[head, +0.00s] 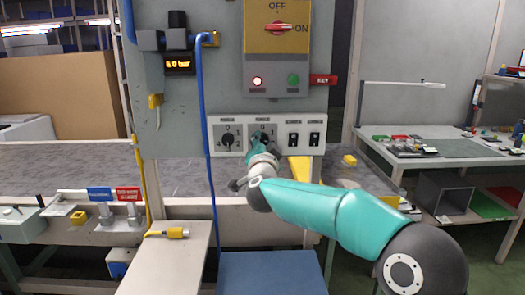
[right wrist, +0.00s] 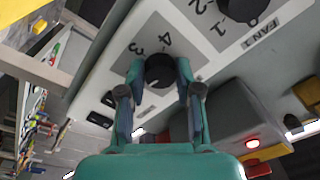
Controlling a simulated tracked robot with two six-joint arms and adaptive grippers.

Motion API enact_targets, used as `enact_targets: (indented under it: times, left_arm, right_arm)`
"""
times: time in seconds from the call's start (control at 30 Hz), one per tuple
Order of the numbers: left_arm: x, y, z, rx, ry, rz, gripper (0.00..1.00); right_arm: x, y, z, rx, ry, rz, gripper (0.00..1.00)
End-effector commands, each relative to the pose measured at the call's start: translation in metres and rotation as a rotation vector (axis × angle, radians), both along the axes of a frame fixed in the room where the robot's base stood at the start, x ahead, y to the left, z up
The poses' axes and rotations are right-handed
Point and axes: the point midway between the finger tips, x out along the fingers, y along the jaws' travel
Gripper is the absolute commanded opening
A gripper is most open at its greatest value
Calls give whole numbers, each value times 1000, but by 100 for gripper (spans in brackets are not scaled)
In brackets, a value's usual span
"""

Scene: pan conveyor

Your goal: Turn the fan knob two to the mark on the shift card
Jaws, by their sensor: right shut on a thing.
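The control panel (head: 240,120) carries two dark fan knobs on dials. The left one, fan knob one (head: 228,139), is uncovered; it also shows at the top of the right wrist view (right wrist: 243,6), above the label FAN 1. Fan knob two (right wrist: 160,72) is a round black knob on a grey dial, with the numerals 3 and 4 showing beside it. My right gripper (right wrist: 160,80) is shut on fan knob two, a finger on each side. In the head view my right gripper (head: 258,147) hides much of this knob. I cannot make out a shift card. My left gripper is not in view.
Two black rocker switches (head: 303,139) sit right of the knobs. Above are a red indicator, a green indicator (head: 293,80) and a red rotary switch (head: 280,28). A blue hose (head: 203,100) hangs left of the dials. The grey conveyor belt (head: 60,168) runs below.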

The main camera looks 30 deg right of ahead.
Motion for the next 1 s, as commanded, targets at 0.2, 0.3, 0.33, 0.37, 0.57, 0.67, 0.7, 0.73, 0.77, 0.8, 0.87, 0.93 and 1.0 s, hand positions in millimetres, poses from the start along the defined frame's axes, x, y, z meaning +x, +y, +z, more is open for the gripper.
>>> enact_targets:
  times: [0.2, 0.3, 0.33, 0.37, 0.57, 0.67, 0.7, 0.73, 0.77, 0.8, 0.87, 0.93, 1.0]
  left_arm:
    - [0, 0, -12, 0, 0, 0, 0]
    - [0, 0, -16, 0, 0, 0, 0]
    - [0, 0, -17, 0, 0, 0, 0]
    - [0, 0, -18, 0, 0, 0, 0]
    - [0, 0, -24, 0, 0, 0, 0]
    - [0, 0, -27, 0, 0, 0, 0]
    - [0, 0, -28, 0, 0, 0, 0]
    - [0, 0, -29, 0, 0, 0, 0]
    - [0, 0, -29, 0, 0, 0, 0]
    - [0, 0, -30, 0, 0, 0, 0]
    - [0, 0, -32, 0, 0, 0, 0]
    - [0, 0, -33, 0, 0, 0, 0]
    - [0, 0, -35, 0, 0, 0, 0]
  right_arm:
    - [2, 2, -6, 178, -100, 3, 0]
    - [2, 2, -5, 259, -150, 2, 0]
    - [2, 2, -5, 285, -164, 3, 0]
    - [2, 3, -5, 308, -179, 2, 0]
    - [2, 2, -5, 470, -278, 0, 0]
    - [2, 2, -5, 552, -327, -1, 0]
    - [2, 3, -5, 585, -347, -1, 0]
    - [2, 3, -5, 609, -361, -1, 0]
    - [2, 3, -5, 633, -376, -1, 0]
    - [2, 3, -4, 666, -396, -1, 0]
    - [2, 3, -4, 713, -426, -1, 0]
    - [2, 3, -4, 770, -460, -2, 0]
    - [2, 3, -4, 827, -494, -3, 0]
